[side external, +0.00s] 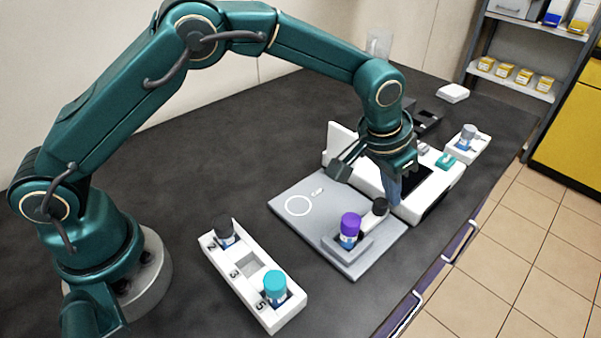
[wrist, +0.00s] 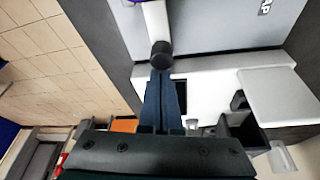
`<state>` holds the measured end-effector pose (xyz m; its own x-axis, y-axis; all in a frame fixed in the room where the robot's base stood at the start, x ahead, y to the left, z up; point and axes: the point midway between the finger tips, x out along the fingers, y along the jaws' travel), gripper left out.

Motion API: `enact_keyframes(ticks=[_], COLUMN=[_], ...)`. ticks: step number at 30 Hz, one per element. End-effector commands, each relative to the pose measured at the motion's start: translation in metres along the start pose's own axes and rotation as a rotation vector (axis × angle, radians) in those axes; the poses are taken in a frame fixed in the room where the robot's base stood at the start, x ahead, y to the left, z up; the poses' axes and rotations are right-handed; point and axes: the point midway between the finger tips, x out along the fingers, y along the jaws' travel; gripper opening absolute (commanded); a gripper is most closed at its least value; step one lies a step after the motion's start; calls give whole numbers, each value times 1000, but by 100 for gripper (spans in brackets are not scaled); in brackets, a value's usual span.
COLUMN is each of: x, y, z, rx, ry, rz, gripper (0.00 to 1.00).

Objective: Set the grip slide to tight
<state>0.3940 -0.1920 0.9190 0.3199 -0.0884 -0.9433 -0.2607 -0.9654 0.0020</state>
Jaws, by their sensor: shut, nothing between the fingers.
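A black round knob on a short white arm (side external: 380,206), which looks like the grip slide, lies beside the purple-capped vial (side external: 350,226). The vial stands upright in a grey block on the grey plate (side external: 300,225). In the wrist view the black knob (wrist: 161,54) sits right at my fingertips, with its white arm running up behind it. My gripper (side external: 394,200) points down, its fingers together and empty, just to the right of the knob. The fingers also show in the wrist view (wrist: 162,74). I cannot tell whether they touch the knob. No tight marking is readable.
A white device (side external: 430,200) with a dark screen stands behind my gripper, beside a raised white panel (side external: 342,138). A white rack (side external: 252,284) holds a dark-capped and a teal-capped vial in front. A grey-capped vial (side external: 468,134) stands at the right. The table's front edge is close.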

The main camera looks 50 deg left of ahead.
Motion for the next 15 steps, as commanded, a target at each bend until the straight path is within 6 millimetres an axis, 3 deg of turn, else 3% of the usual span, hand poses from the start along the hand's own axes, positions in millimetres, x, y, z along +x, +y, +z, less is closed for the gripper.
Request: enact_keyframes(ticks=[15], x=[-6], y=[5], z=[18], rx=[-1], ry=[-5], rz=[-3], gripper=[0])
